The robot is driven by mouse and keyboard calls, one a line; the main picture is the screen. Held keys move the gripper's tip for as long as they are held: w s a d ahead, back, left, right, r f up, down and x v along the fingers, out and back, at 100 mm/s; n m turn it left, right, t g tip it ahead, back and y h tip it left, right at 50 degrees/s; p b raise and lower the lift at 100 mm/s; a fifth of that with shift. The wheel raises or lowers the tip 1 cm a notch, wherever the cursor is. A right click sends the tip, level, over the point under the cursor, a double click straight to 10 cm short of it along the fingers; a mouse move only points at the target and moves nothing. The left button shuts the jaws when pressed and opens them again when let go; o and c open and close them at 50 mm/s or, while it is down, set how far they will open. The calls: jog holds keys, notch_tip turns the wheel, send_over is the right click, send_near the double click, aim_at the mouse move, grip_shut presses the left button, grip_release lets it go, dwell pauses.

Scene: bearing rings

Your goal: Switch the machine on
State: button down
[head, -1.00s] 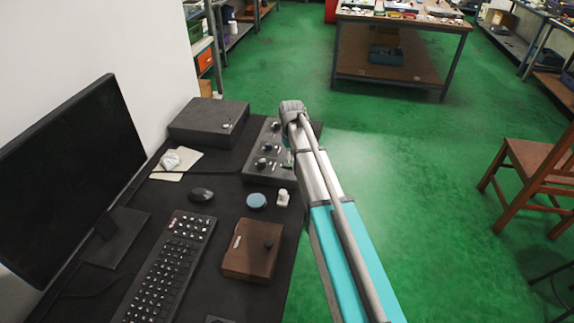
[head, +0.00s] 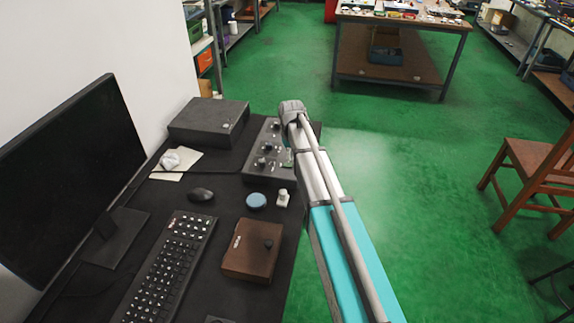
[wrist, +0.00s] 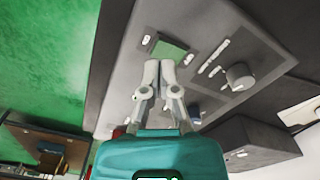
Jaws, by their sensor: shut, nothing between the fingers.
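The machine is a grey control box (head: 262,174) with several dark knobs and small white labels, standing on the black desk in the head view. In the wrist view its panel (wrist: 205,25) fills the upper middle. A green rectangle (wrist: 170,49) and a round grey knob (wrist: 238,76) show on it. My gripper (wrist: 159,66) is shut and empty, with its fingertips over the panel just below the green rectangle. I cannot tell whether they touch it. In the head view my arm hides the gripper and the right part of the box.
A dark box (head: 208,120) stands behind the machine. A monitor (head: 70,165), keyboard (head: 172,265), mouse (head: 201,195), blue round object (head: 256,201) and brown box (head: 252,250) are on the desk. Open green floor (head: 430,150) lies to the right, with a wooden chair (head: 540,165).

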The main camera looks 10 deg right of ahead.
aim_at(290, 164)
jog(key=shift+f+b, duration=1.3)
dwell(1.1)
jog(key=shift+r, duration=0.15)
jog(key=shift+r+p, duration=3.4)
jog(key=shift+p, duration=0.15)
jog(key=s+r+p, duration=0.2)
jog(key=s, duration=1.1)
jog(key=s+r+m+p, duration=0.1)
jog(key=s+r+p, duration=0.1)
jog(key=s, duration=1.1)
jog(key=shift+s+a+r+m+p, duration=0.15)
jog(key=shift+r+m+p, duration=0.15)
